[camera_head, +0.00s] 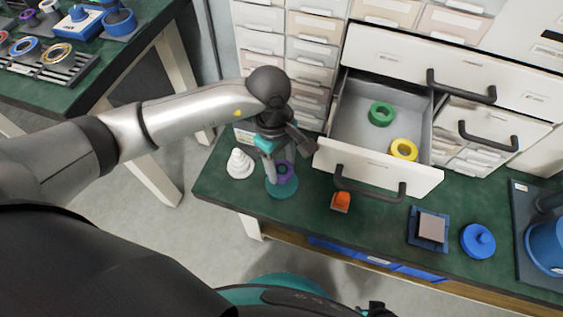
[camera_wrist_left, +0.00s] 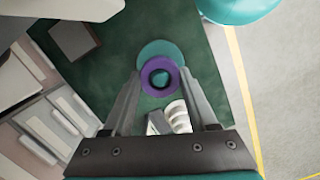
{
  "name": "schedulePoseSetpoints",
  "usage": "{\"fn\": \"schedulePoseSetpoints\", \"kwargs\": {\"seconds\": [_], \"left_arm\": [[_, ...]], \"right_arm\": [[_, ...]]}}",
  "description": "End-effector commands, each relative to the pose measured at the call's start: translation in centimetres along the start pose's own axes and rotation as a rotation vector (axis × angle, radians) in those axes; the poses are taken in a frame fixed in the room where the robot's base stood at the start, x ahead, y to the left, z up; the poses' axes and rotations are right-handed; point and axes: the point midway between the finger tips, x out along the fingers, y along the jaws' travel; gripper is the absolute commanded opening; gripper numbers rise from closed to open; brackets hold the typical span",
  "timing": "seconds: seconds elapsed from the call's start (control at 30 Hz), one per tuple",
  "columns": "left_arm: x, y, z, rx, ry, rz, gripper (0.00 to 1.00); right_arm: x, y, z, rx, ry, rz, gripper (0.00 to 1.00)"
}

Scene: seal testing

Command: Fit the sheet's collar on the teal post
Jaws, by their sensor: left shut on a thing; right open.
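The purple collar (camera_head: 287,166) is between the fingers of my left gripper (camera_head: 275,169), which is shut on it. In the left wrist view the purple collar (camera_wrist_left: 149,72) sits at the fingertips (camera_wrist_left: 160,78), with teal showing through its hole. The teal post's round base (camera_head: 282,189) is on the green bench directly below; it also shows in the left wrist view (camera_wrist_left: 158,47). I cannot tell whether the collar is around the post or just above it. A pale sheet (camera_head: 244,136) stands partly hidden behind my left gripper. My right gripper (camera_head: 375,309) barely shows at the bottom edge, open.
A white stepped cone (camera_head: 240,163) stands close left of the post. An open drawer (camera_head: 352,159) overhangs the bench, holding a green ring (camera_head: 381,114) and a yellow ring (camera_head: 404,150). An orange block (camera_head: 341,201), a square-topped block (camera_head: 431,228) and a blue lid (camera_head: 478,241) are to the right.

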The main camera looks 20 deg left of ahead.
Motion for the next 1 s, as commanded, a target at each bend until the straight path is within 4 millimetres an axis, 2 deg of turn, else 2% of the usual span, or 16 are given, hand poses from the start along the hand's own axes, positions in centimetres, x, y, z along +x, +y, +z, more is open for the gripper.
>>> {"fn": "schedulePoseSetpoints", "kwargs": {"seconds": [0.37, 0.4, 0.67, 1.0], "left_arm": [[0.18, 0.05, -0.08, -0.001, 0.001, 0.001, 0.0], [0.18, 0.05, -0.08, -0.001, 0.001, 0.001, 0.63], [0.21, 0.02, -0.06, 0.0, 0.001, 0.001, 0.92], [-0.1, -0.03, -0.02, 0.0, 0.001, -0.001, 0.93]], "right_arm": [[0.21, -0.01, 0.04, 0.0, 0.0, 0.0, 0.5], [0.21, -0.01, 0.04, 0.0, 0.0, 0.0, 0.5], [0.21, -0.02, 0.05, 0.0, 0.0, 0.0, 0.5], [-0.07, 0.0, -0.02, 0.0, 0.0, 0.0, 0.5]]}}
